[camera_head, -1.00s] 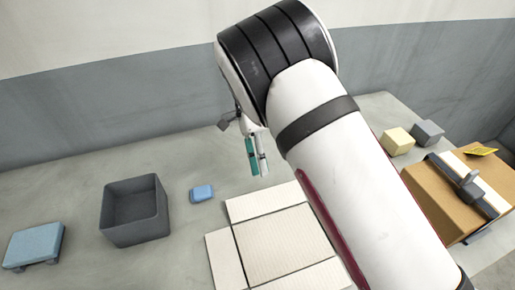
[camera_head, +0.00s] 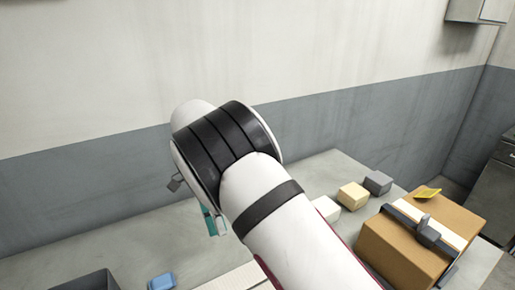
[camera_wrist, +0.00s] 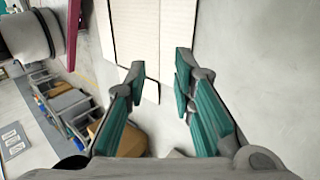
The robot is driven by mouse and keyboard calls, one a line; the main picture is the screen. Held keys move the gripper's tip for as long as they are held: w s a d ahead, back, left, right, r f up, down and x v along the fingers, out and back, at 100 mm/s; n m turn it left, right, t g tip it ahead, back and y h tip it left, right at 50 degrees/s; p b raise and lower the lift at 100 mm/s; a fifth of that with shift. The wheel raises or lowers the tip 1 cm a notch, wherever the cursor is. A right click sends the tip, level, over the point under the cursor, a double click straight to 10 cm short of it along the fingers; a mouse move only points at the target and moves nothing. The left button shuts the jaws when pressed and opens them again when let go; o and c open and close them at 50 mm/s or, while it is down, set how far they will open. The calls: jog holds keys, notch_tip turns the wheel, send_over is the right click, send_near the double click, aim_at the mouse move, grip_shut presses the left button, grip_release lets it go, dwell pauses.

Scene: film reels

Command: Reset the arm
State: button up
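My gripper (camera_wrist: 161,85) shows in the wrist view with its two teal-padded fingers spread apart and nothing between them. In the head view, only a small teal part of my gripper (camera_head: 212,222) shows below my arm's elbow; the arm hides the rest. The gripper hangs above the table, beyond the open white carton (camera_head: 240,278). In the wrist view, the white carton panel (camera_wrist: 150,30) lies beyond the fingertips.
On the table are a grey bin (camera_head: 88,282) and a blue block (camera_head: 161,281) at left. A grey wall (camera_head: 90,190) rises behind.

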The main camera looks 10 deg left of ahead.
jog(key=s+d+r+n+t+y, duration=0.1)
jog(key=d+r+n+t+y, duration=0.35)
jog(key=d+r, duration=1.45)
jog(key=s+d+f+n+t, duration=0.1)
jog(key=s+d+n+t, duration=0.5)
jog(key=s+d, duration=1)
jog(key=shift+s+f, duration=0.15)
jog(key=shift+s, duration=1.1)
